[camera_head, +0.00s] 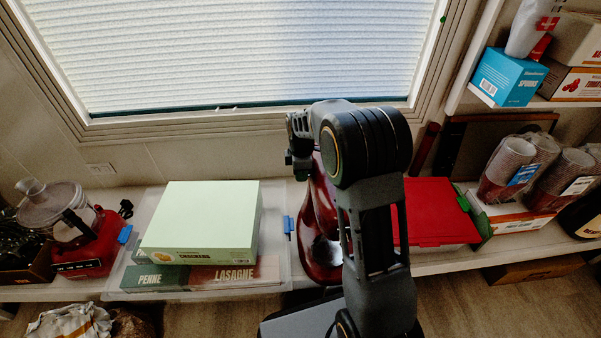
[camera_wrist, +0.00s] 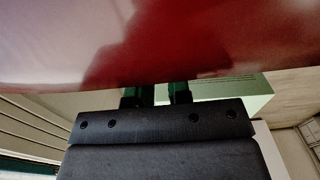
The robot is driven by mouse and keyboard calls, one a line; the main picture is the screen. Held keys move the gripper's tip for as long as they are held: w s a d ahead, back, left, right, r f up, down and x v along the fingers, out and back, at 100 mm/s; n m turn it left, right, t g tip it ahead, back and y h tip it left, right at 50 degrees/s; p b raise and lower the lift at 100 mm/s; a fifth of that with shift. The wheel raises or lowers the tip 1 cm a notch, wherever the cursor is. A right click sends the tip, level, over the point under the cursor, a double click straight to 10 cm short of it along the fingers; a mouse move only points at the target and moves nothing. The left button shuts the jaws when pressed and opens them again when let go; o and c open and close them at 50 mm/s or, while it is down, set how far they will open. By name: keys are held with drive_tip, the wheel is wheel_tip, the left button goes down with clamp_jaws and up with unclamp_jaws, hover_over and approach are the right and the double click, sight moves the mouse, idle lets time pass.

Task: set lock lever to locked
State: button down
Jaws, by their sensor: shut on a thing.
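A glossy dark red appliance (camera_head: 318,215), which looks like a stand mixer, stands on the counter mostly behind my arm. Its red body (camera_wrist: 150,40) fills the upper part of the wrist view. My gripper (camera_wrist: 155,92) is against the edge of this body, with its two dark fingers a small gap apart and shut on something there. The fingertips and what lies between them are hidden by the red body. The lock lever cannot be made out in either view.
Left of the appliance, a pale green crackers box (camera_head: 200,215) lies on penne and lasagne boxes (camera_head: 235,273) on a clear lid with a blue clip. A red-lidded box (camera_head: 435,205) is right. A red food processor (camera_head: 80,235) is far left. Stacked cups (camera_head: 505,170) stand right.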

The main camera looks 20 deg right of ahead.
drive_tip(key=shift+w+d+r+p, duration=0.1)
drive_tip(key=shift+w+d+p, duration=0.05)
drive_tip(key=shift+w+p, duration=0.4)
drive_tip(key=shift+w+d+p, duration=0.1)
drive_tip(key=shift+w+p, duration=0.25)
drive_tip(key=shift+w, duration=0.35)
drive_tip(key=c, duration=1.1)
unclamp_jaws()
drive_tip(key=shift+o, duration=0.2)
wheel_tip(320, 180, up, 14)
drive_tip(key=p, duration=0.5)
